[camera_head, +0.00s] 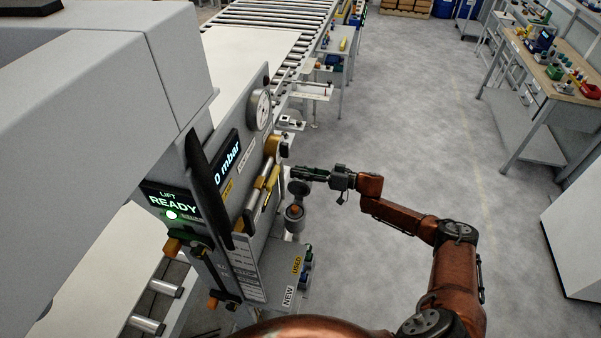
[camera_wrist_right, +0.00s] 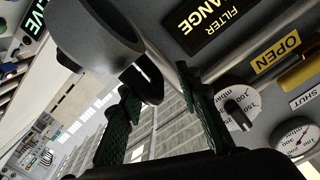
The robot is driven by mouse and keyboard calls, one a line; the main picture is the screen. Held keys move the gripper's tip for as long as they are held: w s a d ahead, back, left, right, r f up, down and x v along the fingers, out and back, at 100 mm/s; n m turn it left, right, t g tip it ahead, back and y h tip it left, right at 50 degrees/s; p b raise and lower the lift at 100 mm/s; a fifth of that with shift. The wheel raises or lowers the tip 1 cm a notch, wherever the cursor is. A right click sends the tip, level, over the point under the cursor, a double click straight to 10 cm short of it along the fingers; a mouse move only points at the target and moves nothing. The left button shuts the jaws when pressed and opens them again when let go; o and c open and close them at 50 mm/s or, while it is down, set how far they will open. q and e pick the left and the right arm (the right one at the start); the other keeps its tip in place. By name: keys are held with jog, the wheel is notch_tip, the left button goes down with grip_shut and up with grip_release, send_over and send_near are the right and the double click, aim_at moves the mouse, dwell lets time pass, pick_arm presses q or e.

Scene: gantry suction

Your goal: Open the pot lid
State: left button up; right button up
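A grey cylindrical pot (camera_head: 294,214) with an orange band stands at the right side of the gantry's panel. A dark round piece (camera_head: 298,188), apparently its lid, is above it. My right gripper (camera_head: 296,173) reaches in from the right, just above that piece. In the right wrist view, a grey rounded part (camera_wrist_right: 108,35) with a dark hollow is just beyond and partly between the fingers. I cannot tell if they touch it. The right gripper's green-black fingers (camera_wrist_right: 165,118) are apart, with background showing between them. My left gripper is not in view.
The grey panel (camera_head: 252,255) carries a gauge (camera_head: 259,110), displays and yellow valve handles (camera_head: 268,178). A large grey gantry body (camera_head: 90,130) fills the left. A roller conveyor (camera_head: 270,18) lies behind. A workbench (camera_head: 560,75) stands far right. The floor between is clear.

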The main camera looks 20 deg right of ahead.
jog(key=v, duration=1.2)
jog(key=shift+f, duration=0.1)
